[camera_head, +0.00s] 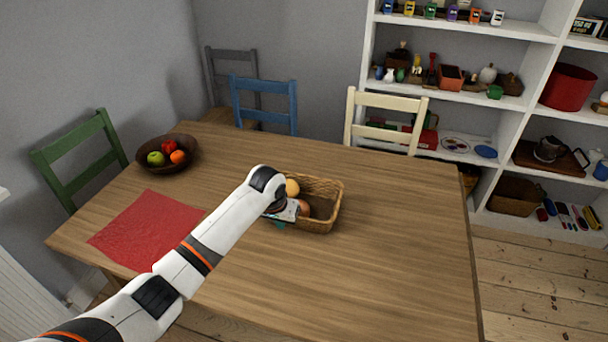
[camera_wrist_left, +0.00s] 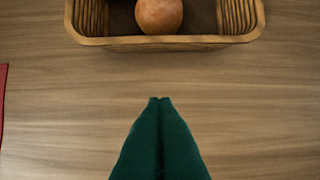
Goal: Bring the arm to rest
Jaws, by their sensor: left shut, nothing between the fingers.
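My left arm reaches in from the lower left over the wooden table (camera_head: 400,240). Its gripper (camera_head: 281,224) is mostly hidden behind the wrist, just in front of a wicker basket (camera_head: 325,221). In the left wrist view the green fingers (camera_wrist_left: 160,100) are shut together with nothing between them. They are apart from the basket's near rim (camera_wrist_left: 170,42), over bare wood. A reddish-brown round item (camera_wrist_left: 159,14) lies in the basket, and a yellowish one (camera_head: 292,187) shows there in the head view. My right gripper is not in view.
A red cloth (camera_head: 145,228) lies on the table's left side. A dark bowl (camera_head: 178,160) of fruit stands behind it. Green (camera_head: 85,155), blue (camera_head: 265,104) and cream (camera_head: 385,118) chairs surround the table. A white shelf (camera_head: 510,110) stands behind. The table's right side is clear.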

